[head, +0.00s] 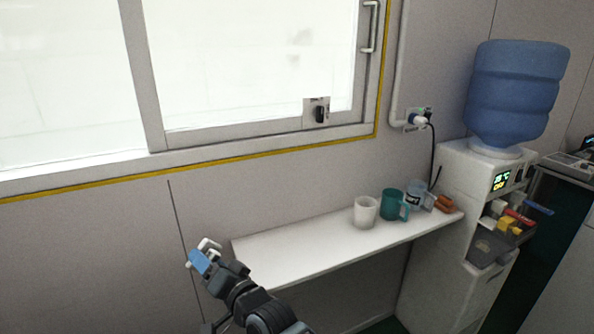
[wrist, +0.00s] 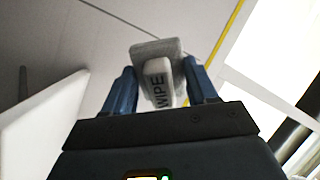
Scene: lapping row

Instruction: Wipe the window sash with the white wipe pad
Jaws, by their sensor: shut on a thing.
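The window sash (head: 268,128) is a grey frame around a bright pane on the wall, with a vertical handle at its right side and a small latch plate at its lower edge. My gripper (head: 205,252) is below and to the left of the sash, apart from it, near the left end of the white shelf. In the wrist view my gripper (wrist: 160,90) is shut on the white wipe pad (wrist: 158,72), whose grip block reads "WIPE". The pad shows only as a small pale shape (head: 209,243) in the head view.
The white shelf (head: 300,255) carries a white cup (head: 365,212), a teal mug (head: 392,204) and small items at its right end. A water dispenser (head: 455,190) with a blue bottle (head: 516,92) stands at the right. The wall between shelf and window is clear.

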